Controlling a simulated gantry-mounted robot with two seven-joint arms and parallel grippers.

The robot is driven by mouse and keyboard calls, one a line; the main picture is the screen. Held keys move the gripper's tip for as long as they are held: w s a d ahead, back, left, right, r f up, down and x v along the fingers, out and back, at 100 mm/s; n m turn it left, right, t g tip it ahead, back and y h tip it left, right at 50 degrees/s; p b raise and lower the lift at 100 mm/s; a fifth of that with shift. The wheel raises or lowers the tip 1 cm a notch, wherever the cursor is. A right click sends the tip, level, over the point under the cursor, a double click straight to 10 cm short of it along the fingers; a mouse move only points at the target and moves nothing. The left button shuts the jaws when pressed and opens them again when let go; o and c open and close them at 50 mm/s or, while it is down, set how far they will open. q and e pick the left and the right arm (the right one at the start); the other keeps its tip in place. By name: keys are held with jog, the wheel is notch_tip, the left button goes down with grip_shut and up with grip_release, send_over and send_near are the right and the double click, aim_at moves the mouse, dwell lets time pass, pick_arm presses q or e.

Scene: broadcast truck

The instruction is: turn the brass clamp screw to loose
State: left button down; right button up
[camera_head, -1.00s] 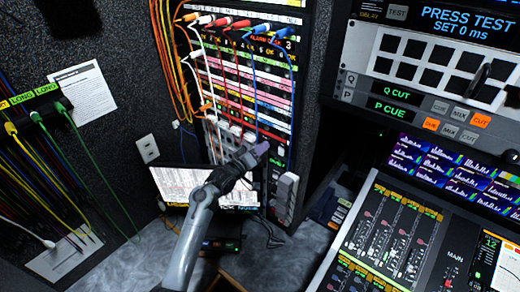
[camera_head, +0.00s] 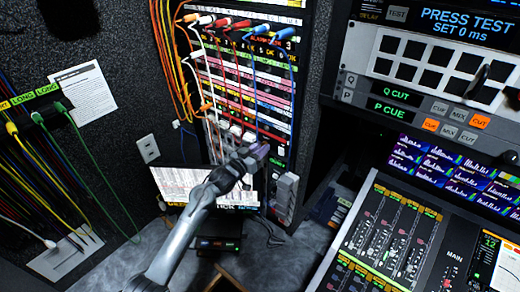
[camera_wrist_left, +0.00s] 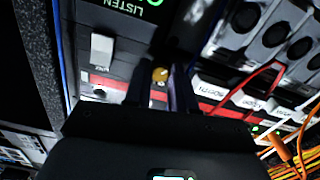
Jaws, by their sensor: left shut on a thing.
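My left gripper (camera_head: 258,152) reaches the lower right part of the patch rack in the head view. In the left wrist view its two dark fingers (camera_wrist_left: 162,86) are on either side of a small round brass clamp screw (camera_wrist_left: 160,74) with a dark mark on its face. The fingers are closed on the screw at the panel. In the head view the gripper hides the screw. How far the screw is turned cannot be told. My right gripper is not in view.
The patch rack (camera_head: 250,75) carries several white, red, blue and orange cables close above the gripper. A monitor (camera_head: 178,183) stands behind my forearm. A mixing console (camera_head: 390,235) is at the right. In the wrist view a white rocker switch (camera_wrist_left: 102,50) is left of the screw.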

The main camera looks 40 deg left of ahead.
pick_arm(q)
jog(key=shift+m+b, duration=6.55)
jog(key=shift+m, duration=10.15)
jog(key=c, duration=0.9)
grip_release()
jog(key=shift+c, duration=0.2)
